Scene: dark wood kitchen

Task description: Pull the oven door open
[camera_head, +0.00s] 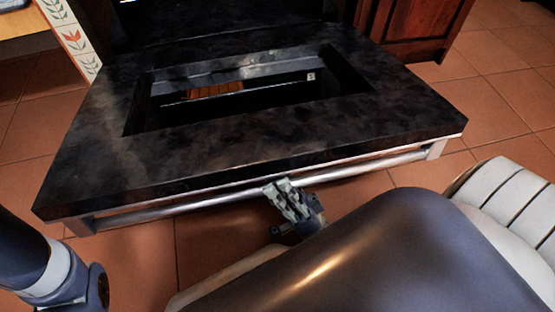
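The oven door (185,153) is dark, marbled and lowered open to about level, with a rectangular window in its middle. Its silver bar handle (170,211) runs along the near edge, with a bracket at each end. My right gripper (283,193) is at the middle of the handle, its pale fingers overlapping the bar. Whether they are closed around the bar or only beside it is unclear. My own dark arm hides part of the gripper's surroundings. My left arm shows at the lower left, but its gripper is out of view.
The oven opening (220,15) is at the top. A red-brown wooden cabinet (412,25) stands to the right, and a tiled panel (72,35) to the left. Terracotta floor tiles (490,100) are clear on the right.

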